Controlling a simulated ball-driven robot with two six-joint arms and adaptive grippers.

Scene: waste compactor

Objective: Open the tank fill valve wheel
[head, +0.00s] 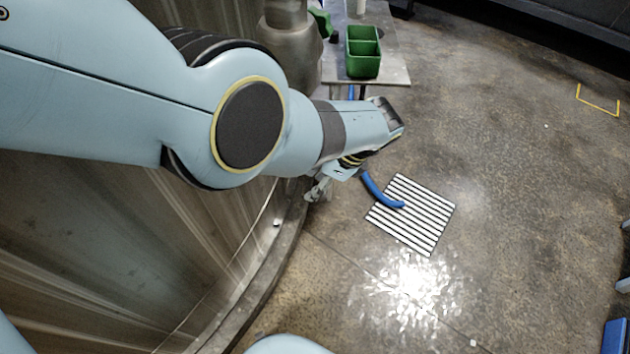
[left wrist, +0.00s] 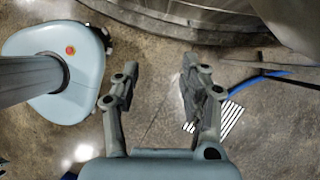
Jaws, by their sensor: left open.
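No valve wheel can be made out in either view; my left arm covers much of the head view. My left gripper (head: 318,188) hangs at the end of that arm, beside the lower edge of the large curved metal wall (head: 190,265). In the left wrist view my left gripper (left wrist: 160,68) shows its two grey fingers spread apart, with only floor between them. The curved metal wall (left wrist: 225,42) lies beyond the fingertips there. My right gripper is not in view.
A striped floor grate (head: 425,215) has a blue hose (head: 378,192) ending over it. The hose also shows in the left wrist view (left wrist: 262,77). A green two-part bin (head: 363,68) stands on a grey table (head: 396,72).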

